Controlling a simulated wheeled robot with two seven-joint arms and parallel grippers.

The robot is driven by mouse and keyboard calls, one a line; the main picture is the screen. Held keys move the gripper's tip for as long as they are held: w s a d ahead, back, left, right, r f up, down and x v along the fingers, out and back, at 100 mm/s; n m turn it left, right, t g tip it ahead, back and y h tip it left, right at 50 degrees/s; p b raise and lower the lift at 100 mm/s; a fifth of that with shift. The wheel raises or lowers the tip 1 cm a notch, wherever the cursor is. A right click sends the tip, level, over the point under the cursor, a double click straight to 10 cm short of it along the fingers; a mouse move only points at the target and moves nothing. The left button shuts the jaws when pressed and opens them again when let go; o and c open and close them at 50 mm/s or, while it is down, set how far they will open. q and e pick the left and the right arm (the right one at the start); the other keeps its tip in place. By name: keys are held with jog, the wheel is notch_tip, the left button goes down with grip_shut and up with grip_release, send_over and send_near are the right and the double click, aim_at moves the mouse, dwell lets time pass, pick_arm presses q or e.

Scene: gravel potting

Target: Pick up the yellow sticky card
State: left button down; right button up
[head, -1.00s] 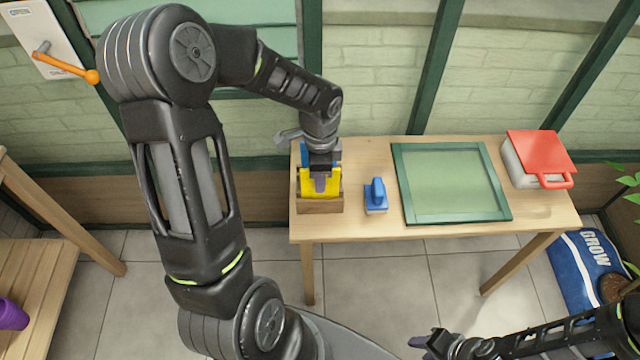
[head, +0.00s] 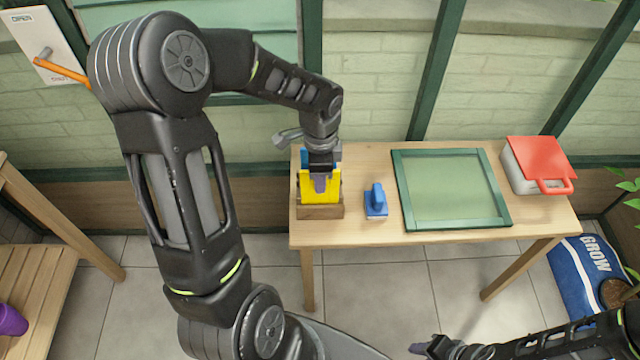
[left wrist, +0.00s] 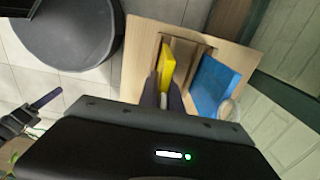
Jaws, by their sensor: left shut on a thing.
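The yellow sticky card (head: 326,197) is upright at the small wooden box (head: 318,212) on the left end of the table. My left gripper (head: 320,180) is shut on the card's upper part. In the left wrist view, the card (left wrist: 166,62) shows between the fingers (left wrist: 164,92), at one side of the box. The card's lower edge is close to the box, and I cannot tell whether it still touches it. My right gripper (head: 422,345) is low at the bottom of the head view, away from the table; its jaws are too small to read.
A blue card (left wrist: 214,86) stands on the box's other side. On the wooden table (head: 365,155) are a blue-handled tool (head: 376,202), a green-framed panel (head: 450,190) and a red-lidded container (head: 540,167). A GROW bag (head: 588,270) stands on the floor at right.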

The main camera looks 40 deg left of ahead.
pick_arm(q)
notch_tip(320, 180, up, 8)
jog(key=shift+r, duration=0.2)
dwell(0.6)
jog(key=w+d+f+n, duration=0.1)
jog(key=w+d+n, duration=0.9)
jog(key=d, duration=0.2)
jog(key=shift+w+d+n, duration=0.2)
jog(key=shift+n, duration=0.1)
